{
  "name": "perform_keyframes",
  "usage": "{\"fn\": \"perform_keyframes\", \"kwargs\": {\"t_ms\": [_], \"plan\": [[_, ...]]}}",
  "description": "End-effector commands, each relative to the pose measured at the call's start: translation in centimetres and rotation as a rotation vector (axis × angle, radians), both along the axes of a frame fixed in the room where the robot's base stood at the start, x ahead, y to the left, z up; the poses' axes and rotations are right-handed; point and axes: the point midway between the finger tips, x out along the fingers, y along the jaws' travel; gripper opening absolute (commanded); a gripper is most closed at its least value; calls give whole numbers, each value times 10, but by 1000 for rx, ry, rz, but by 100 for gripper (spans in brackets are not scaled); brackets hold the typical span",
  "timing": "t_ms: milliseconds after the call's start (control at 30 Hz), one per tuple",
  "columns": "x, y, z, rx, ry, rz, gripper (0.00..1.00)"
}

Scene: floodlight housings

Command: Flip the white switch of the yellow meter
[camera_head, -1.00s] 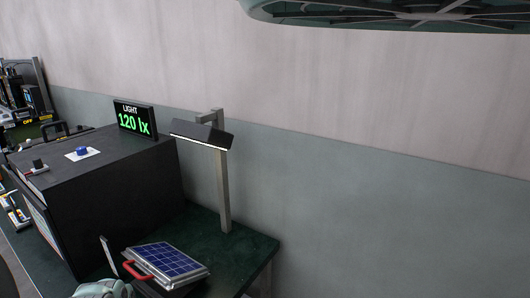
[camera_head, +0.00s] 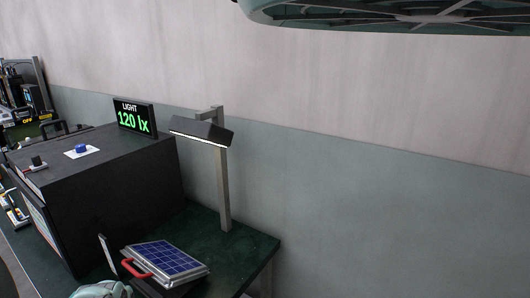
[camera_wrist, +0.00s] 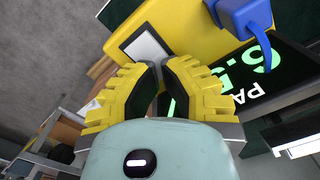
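In the wrist view, the yellow meter (camera_wrist: 190,35) fills the top middle, just beyond my fingertips. A white rectangular piece (camera_wrist: 147,47) in a dark frame sits on its face, close to the tips; whether it is the switch is not clear. My gripper (camera_wrist: 161,65) has yellow ribbed fingers with dark inner pads. The fingertips are close together with a narrow gap, and nothing shows between them. I cannot tell whether they touch the meter. In the head view I cannot clearly make out the gripper or meter.
A blue part (camera_wrist: 245,15) and a dark display with green digits (camera_wrist: 265,75) lie right of the meter. In the head view, a black box (camera_head: 110,190) carries a "120 lx" display (camera_head: 134,118). A lamp post (camera_head: 223,185) and solar panel (camera_head: 167,260) stand on the green table.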

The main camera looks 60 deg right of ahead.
Motion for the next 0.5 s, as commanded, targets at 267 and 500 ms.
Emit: {"fn": "perform_keyframes", "kwargs": {"t_ms": [267,500], "plan": [[0,0,-5,-1,0,0,0],[0,0,-6,-1,0,0,0]]}}
